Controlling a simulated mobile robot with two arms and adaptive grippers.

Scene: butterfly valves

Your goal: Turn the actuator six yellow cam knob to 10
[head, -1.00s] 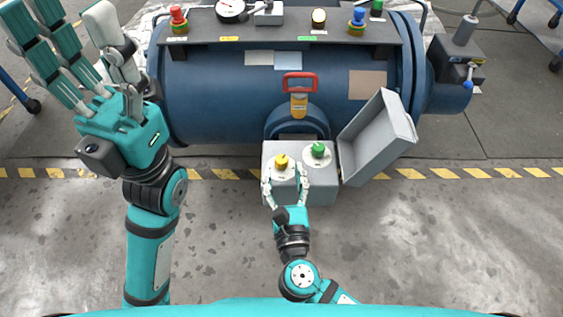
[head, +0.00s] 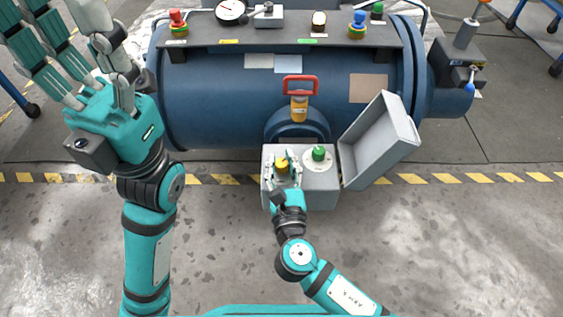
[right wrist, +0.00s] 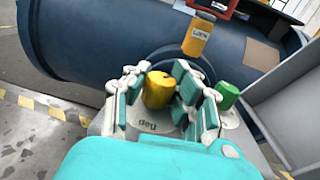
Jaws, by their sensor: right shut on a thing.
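The yellow cam knob (head: 281,163) stands on the left of the grey actuator box (head: 318,192), on a pale round dial. In the right wrist view the yellow knob (right wrist: 158,90) sits between the fingers. My right gripper (head: 288,170) is shut on the yellow knob, one finger on each side; it also shows in the right wrist view (right wrist: 160,98). The dial's numbers are mostly hidden by the fingers; "deg" can be read. The green knob (head: 318,153) stands beside it on its own dial. My left gripper (head: 75,55) is held up at the left, fingers spread and empty.
The box's grey lid (head: 378,142) hangs open to the right. Behind the box is a large blue cylinder (head: 225,95) with a yellow lock with a red handle (head: 299,105). Gauges and coloured knobs line a rail on top. The floor in front is clear.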

